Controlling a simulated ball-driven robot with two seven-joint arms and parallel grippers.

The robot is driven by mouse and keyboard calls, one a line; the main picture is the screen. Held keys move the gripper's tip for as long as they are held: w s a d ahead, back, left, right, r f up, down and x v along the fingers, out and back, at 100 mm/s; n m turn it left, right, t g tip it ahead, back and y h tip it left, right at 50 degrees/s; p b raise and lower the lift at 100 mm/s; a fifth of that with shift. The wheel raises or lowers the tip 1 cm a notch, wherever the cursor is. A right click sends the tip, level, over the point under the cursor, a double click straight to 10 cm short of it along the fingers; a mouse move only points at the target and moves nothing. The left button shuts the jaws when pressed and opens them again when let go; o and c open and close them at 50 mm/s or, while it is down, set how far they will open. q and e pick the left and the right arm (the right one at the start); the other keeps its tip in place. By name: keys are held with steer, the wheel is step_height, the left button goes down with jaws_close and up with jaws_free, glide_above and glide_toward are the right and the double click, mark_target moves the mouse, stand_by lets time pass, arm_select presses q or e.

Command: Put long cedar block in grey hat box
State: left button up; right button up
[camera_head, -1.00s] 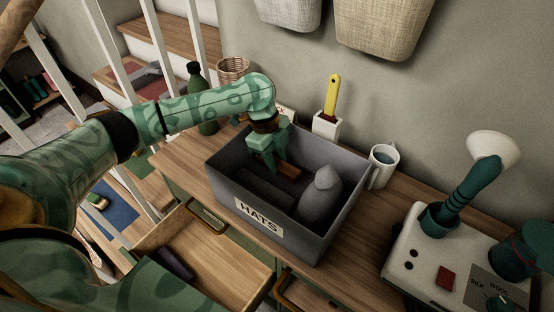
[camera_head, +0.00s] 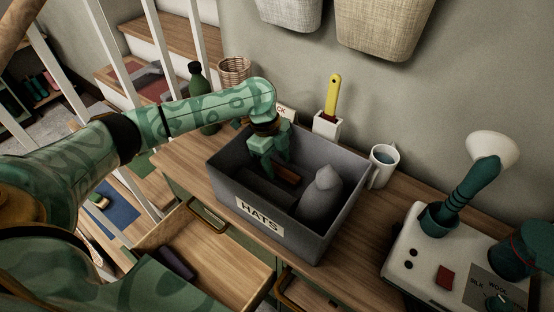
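The grey hat box (camera_head: 300,243), labelled HATS, stands open on the wooden bench top. The long cedar block (camera_head: 288,173), reddish brown, lies inside it towards the back; part of it is hidden behind my gripper. My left gripper (camera_head: 271,169) points down into the box from the back left, its two fingers apart, just beside and above the block's left end. I see no clear grip on the block. My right gripper is not in view.
A grey pointed form (camera_head: 321,194) stands in the box's right part. A mug (camera_head: 383,167), a yellow-handled brush in a white holder (camera_head: 327,126) and a green bottle (camera_head: 200,95) stand around it. An open drawer (camera_head: 215,258) juts out in front.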

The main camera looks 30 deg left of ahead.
arm_select(q)
steer(key=p+v, duration=0.4)
steer(key=v, duration=0.9)
steer(key=shift+d+r, duration=0.15)
